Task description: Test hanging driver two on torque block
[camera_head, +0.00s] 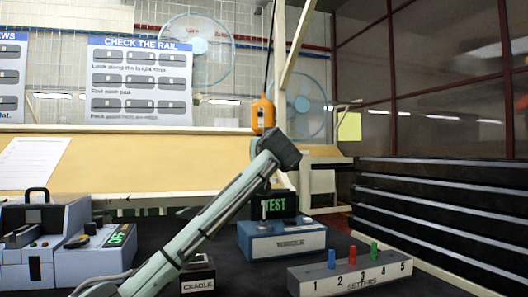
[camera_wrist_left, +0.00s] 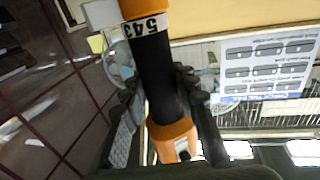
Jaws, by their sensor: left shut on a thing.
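An orange and black hanging driver (camera_head: 263,115) is on a dark cable above the bench in the head view. In the left wrist view the driver (camera_wrist_left: 156,75) has a black grip between orange ends and a label reading 543. My left gripper (camera_wrist_left: 160,88) is shut around the black grip. In the head view the gripper (camera_head: 277,150) is dark and hides the driver's lower part. The blue torque block (camera_head: 282,241), marked TORQUE, sits on the bench below and behind my left arm. Its dark display (camera_head: 274,206) reads TEST in green. My right gripper is not in view.
A grey SETTERS rack (camera_head: 348,274) numbered 1 to 5 holds blue, red and green pieces at front right. A CRADLE block (camera_head: 198,274) stands front centre, partly behind my arm. A blue-grey machine with an OFF display (camera_head: 117,236) is at left. Black drawers (camera_head: 440,210) bound the right.

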